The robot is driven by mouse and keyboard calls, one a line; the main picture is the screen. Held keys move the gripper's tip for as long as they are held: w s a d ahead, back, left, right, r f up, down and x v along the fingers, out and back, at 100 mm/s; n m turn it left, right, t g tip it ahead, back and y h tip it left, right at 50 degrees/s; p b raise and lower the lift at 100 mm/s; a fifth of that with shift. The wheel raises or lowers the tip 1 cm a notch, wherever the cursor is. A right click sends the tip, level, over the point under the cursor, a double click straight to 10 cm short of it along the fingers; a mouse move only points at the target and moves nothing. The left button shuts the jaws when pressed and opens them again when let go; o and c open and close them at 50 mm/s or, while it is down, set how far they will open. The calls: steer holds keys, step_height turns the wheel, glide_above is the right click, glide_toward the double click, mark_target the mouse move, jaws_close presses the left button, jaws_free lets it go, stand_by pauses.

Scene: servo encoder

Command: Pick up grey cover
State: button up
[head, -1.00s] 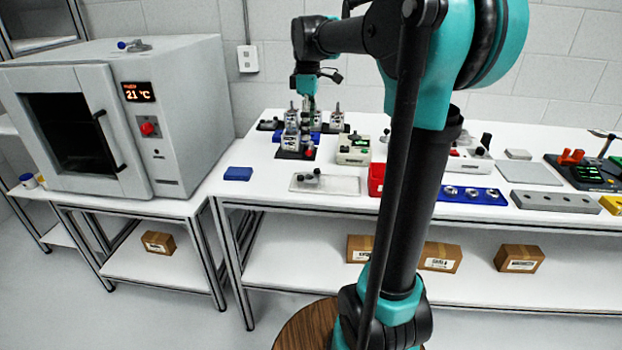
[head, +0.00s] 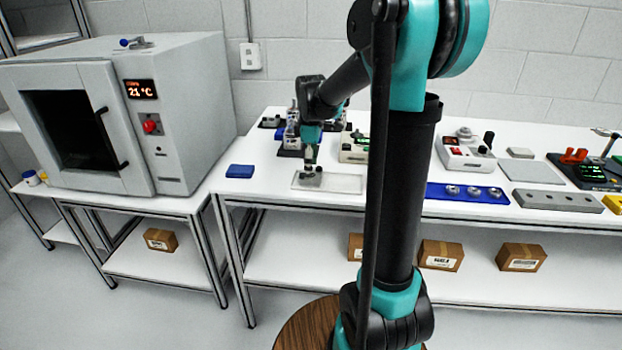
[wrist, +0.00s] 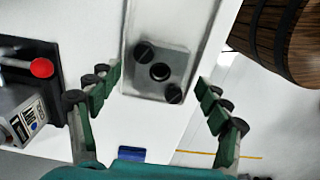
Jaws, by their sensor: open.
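A grey square plate (wrist: 178,62), which I take for the grey cover, has two black knobs and a dark round hole. It lies at one end of a pale, see-through tray (head: 345,183) on the white bench. In the wrist view the same tray (wrist: 190,20) runs up out of the picture. My gripper (wrist: 158,82) is open and empty, with its green-padded fingers on either side of the plate. In the head view my gripper (head: 310,166) hangs just over the tray's left end and partly hides the plate. I cannot tell whether the fingers touch it.
A blue block (head: 240,171) lies left of the tray. A device with a red knob (wrist: 40,68) stands close by my fingers on the left. A blue rack (head: 466,194) is further right. An oven (head: 120,115) stands at the left.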

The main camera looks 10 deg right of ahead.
steer(key=shift+f, duration=1.1)
steer(key=c, duration=1.4)
steer(key=shift+o, duration=0.2)
steer(key=shift+r, duration=0.1)
